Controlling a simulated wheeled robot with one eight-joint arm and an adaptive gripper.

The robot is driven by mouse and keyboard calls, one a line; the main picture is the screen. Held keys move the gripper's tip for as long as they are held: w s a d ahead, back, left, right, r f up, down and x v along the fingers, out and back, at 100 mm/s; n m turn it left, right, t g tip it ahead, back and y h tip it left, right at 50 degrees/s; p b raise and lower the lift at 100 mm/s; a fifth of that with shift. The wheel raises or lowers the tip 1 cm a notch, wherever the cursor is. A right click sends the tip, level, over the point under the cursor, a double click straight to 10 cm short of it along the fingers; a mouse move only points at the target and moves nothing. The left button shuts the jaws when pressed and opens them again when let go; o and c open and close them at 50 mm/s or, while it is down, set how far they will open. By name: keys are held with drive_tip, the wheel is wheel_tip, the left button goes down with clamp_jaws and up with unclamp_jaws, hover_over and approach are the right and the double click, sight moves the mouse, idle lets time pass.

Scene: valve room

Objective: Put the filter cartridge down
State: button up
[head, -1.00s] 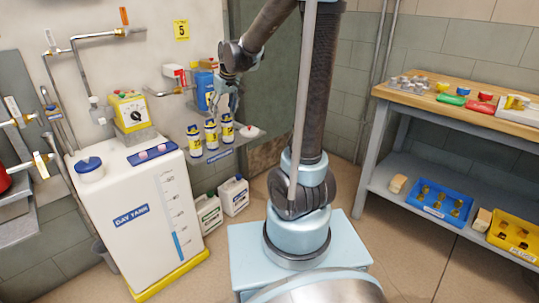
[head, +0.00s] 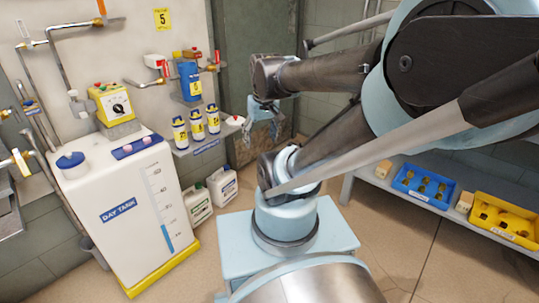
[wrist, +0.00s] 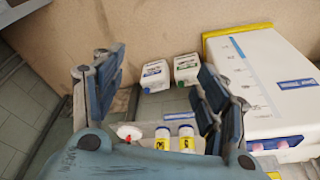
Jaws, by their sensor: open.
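Three small blue-and-yellow cylinders with white bands stand upright in a row on the wall shelf, at its left (head: 180,132), middle (head: 197,125) and right (head: 213,119). I cannot tell for sure which is the filter cartridge. Two of them show in the wrist view, at left (wrist: 162,138) and right (wrist: 186,138); the third is hidden there, likely behind a finger. My gripper (head: 262,128) is open, to the right of the shelf and apart from the cylinders. In the wrist view my gripper (wrist: 158,82) has its fingers spread with nothing between them.
A white-and-red object (head: 235,120) sits on the shelf's right end. A blue container (head: 189,80) is above the cylinders. Two white jugs (head: 222,185) stand on the floor below. The white day tank (head: 130,190) stands left. Blue (head: 402,185) and yellow bins are at right.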

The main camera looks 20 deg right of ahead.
drive_tip(key=s+d+f+m, duration=0.1)
drive_tip(key=s+f, duration=0.3)
drive_tip(key=s, duration=0.1)
drive_tip(key=shift+s+d, duration=0.4)
drive_tip(key=shift+w+f, duration=0.2)
drive_tip(key=shift+w, duration=0.3)
idle(0.3)
